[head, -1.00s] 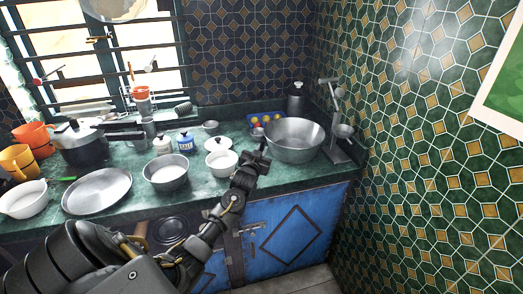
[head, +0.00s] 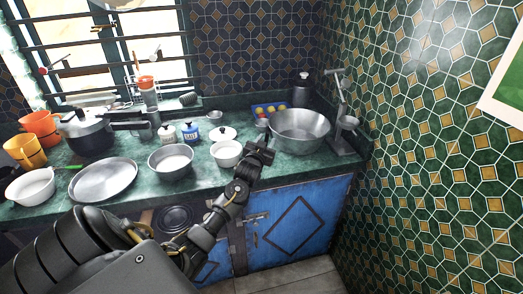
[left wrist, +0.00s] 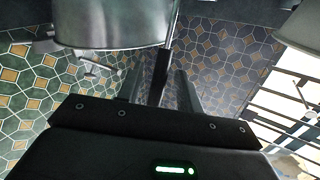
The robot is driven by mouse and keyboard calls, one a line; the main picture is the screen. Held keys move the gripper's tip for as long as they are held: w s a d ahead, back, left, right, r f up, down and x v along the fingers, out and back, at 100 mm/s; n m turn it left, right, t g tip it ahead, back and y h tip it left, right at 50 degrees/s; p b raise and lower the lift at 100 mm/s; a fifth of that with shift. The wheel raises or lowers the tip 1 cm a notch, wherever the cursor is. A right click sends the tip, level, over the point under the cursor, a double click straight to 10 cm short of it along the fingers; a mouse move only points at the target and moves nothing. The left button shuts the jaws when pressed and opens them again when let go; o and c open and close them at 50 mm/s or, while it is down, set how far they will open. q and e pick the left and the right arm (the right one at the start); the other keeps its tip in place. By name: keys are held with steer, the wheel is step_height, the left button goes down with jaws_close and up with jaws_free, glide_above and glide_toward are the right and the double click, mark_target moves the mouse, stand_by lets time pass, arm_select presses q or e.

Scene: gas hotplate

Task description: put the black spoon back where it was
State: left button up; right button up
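My left gripper (head: 262,150) is above the counter's front edge, close to the large metal bowl (head: 299,130) and the small white pot (head: 227,153). In the left wrist view its two fingers (left wrist: 158,88) stand apart. A thin dark strip (left wrist: 162,75) runs between them, beside the metal bowl (left wrist: 115,22). I cannot tell whether this strip is the black spoon's handle or something behind the fingers. I cannot pick out the black spoon for certain in the head view. My right gripper is not in view.
A shallow metal pan (head: 171,161), a wide metal plate (head: 103,180) and a pressure cooker (head: 88,135) stand on the green counter. A metal stand (head: 341,115) is right of the large bowl. Jars and a blue egg tray (head: 269,109) are behind.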

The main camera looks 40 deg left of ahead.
arm_select(q)
steer(key=b+v, duration=0.1)
steer(key=v, duration=1)
steer(key=shift+s, duration=0.35)
steer(key=shift+d+f, duration=0.1)
steer(key=shift+f, duration=0.05)
